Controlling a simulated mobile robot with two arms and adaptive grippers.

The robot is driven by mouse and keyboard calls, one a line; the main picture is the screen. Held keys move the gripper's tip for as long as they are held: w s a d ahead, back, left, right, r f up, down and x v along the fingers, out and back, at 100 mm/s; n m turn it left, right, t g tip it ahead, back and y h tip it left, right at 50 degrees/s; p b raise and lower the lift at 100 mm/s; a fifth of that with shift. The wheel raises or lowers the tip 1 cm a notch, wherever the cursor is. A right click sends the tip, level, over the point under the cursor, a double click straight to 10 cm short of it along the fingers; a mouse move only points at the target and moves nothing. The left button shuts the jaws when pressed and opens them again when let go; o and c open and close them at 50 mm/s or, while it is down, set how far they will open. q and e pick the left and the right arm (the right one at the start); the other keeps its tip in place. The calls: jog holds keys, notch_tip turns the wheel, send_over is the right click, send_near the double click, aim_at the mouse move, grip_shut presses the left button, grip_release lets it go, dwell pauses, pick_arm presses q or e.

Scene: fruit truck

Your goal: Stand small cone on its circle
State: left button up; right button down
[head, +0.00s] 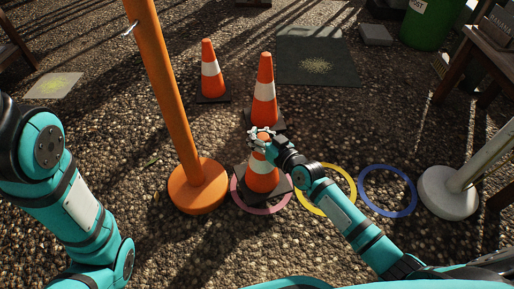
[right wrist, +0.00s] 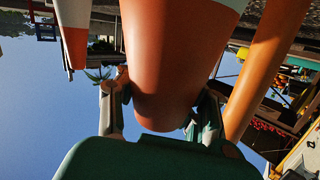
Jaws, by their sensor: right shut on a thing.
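The orange-and-white cone (head: 262,178) with a dark square base is at the front middle in the head view. My right gripper (head: 262,135) is shut on its top, which shows between the fingers in the right wrist view (right wrist: 168,85). The cone's base overlaps the pink circle (head: 264,211), whose front and side arcs show around it. I cannot tell whether the base touches the ground. A yellow circle (head: 351,184) and a blue circle (head: 412,188) lie to the right, with no cone on them. My left gripper is out of view; only its arm shows at the left.
Two more cones stand behind, one directly behind my right gripper (head: 265,88) and one farther left (head: 209,72). An orange post with a round base (head: 198,188) stands close left of the held cone. A pale post base (head: 448,194) is at the right.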

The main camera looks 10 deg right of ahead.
aim_at(262, 161)
notch_tip(262, 161, down, 4)
jog(key=b, duration=0.3)
jog(key=shift+r, duration=0.2)
jog(key=c, duration=1.8)
grip_release()
jog(key=shift+f, duration=0.2)
jog(key=o, duration=0.9)
jog(key=shift+r, duration=0.1)
